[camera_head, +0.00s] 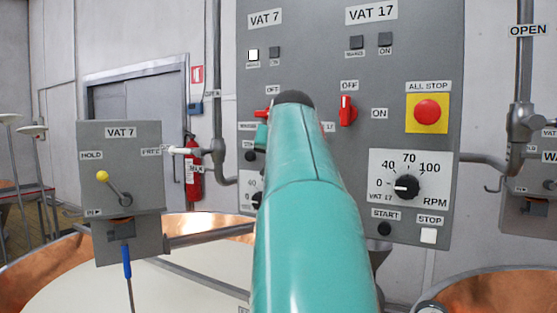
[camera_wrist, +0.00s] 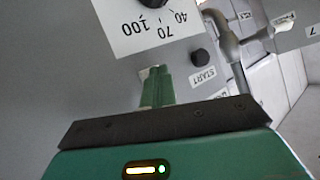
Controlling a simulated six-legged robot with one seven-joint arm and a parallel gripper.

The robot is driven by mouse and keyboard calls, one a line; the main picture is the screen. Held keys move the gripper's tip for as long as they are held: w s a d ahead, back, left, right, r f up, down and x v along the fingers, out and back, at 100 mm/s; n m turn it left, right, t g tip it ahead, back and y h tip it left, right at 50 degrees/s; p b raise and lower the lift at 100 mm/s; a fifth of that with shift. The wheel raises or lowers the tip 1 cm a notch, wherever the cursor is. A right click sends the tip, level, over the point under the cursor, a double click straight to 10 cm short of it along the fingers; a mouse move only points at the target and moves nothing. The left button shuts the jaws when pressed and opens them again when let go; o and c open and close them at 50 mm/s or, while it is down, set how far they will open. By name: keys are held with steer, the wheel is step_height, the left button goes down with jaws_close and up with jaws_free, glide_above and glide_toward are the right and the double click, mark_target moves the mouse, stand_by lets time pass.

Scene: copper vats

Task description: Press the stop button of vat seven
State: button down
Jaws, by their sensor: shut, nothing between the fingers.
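The grey control panel (camera_head: 320,70) has a VAT 7 column on the left and a VAT 17 column on the right. My teal arm covers much of the lower VAT 7 column in the head view, and I cannot see a VAT 7 stop button there. In the wrist view, which is upside down, my gripper (camera_wrist: 157,86) is shut and empty in front of the panel. It is beside a black START button (camera_wrist: 200,56) and below the dial plate (camera_wrist: 150,27). No stop button shows there; the gripper hides part of the panel. I cannot tell whether the fingertips touch it.
The VAT 17 STOP button (camera_head: 428,235) is white, and a red ALL STOP button (camera_head: 427,112) sits above it. A separate VAT 7 box (camera_head: 121,150) with a yellow-tipped lever stands left. Pipes (camera_head: 214,90) run beside the panel. Copper vats (camera_head: 200,226) lie below.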

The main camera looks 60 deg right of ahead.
steer(key=shift+s+a, duration=0.1)
steer(key=shift+a, duration=0.75)
steer(key=a, duration=0.5)
steer(key=shift+s, duration=0.2)
stand_by(0.7)
steer(key=w+a+f+n+y, duration=0.3)
steer(key=a+f+n+y, duration=0.4)
steer(key=a+f, duration=1.5)
steer(key=s+a+f+n+g+y, duration=0.1)
steer(key=s+a+f+n, duration=0.1)
steer(key=s+a+f, duration=0.3)
steer(key=s+a+f+n+g+y, duration=0.1)
steer(key=s+a+f+n, duration=0.2)
steer(key=a+f, duration=0.7)
steer(key=shift+s+a+f+g, duration=0.25)
steer(key=shift+s+a+g, duration=0.15)
steer(key=shift+s+a, duration=0.65)
